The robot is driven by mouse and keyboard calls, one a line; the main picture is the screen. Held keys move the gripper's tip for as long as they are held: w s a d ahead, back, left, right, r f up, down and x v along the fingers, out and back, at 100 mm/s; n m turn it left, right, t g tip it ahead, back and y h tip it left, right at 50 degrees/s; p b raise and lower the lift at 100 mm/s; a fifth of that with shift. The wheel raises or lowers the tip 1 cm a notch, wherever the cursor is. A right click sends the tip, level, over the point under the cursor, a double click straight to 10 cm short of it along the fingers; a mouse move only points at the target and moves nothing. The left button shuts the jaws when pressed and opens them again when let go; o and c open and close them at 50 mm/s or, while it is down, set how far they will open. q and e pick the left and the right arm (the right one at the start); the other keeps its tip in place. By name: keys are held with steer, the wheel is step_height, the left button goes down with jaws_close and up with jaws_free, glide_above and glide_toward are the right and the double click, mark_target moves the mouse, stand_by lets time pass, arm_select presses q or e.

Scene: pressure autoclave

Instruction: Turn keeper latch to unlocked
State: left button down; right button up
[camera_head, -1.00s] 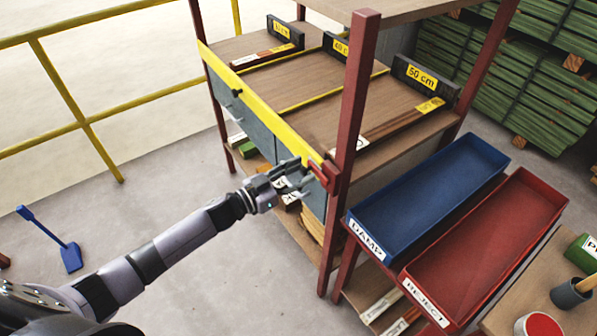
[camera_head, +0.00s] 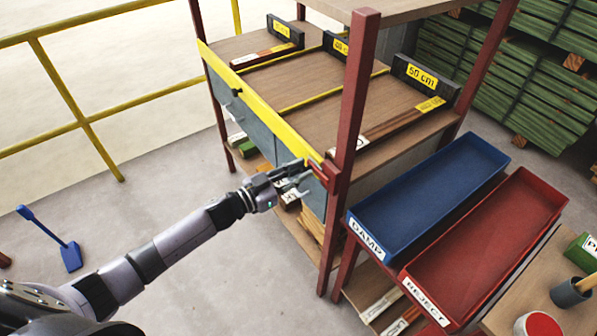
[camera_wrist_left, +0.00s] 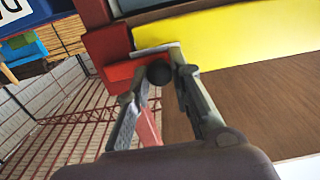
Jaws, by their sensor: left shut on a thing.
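The keeper latch shows as a red bracket (camera_head: 323,172) at the right end of the yellow bar (camera_head: 262,113), beside the red rack post. In the left wrist view its red block (camera_wrist_left: 108,48) meets the yellow bar (camera_wrist_left: 235,40), and a dark round knob (camera_wrist_left: 158,73) sits just below a thin pale strip. My left gripper (camera_head: 300,176) reaches the latch from the front left. In the left wrist view its fingers (camera_wrist_left: 161,74) are shut on the knob, one on each side. The latch's far side is hidden. My right gripper is not in view.
A blue tray (camera_head: 352,214) and a red tray (camera_head: 560,200) stand right of the rack post (camera_head: 350,100). A yellow railing (camera_head: 85,125) runs at the left. The floor left of the rack is mostly clear.

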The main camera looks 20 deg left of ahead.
arm_select(q)
steer(key=shift+f+n, duration=0.1)
steer(key=shift+n, duration=0.2)
steer(key=s+d+f+n, duration=0.3)
steer(key=d+f+n, duration=0.1)
steer(key=n, duration=1.3)
steer(key=shift+f+b, duration=0.3)
steer(key=shift+f, duration=0.5)
steer(key=shift+s+d+n, duration=0.1)
steer(key=shift+s+n, duration=0.05)
steer(key=shift+n, duration=0.15)
steer(key=c, duration=1.4)
jaws_free()
steer(key=shift+c, duration=0.2)
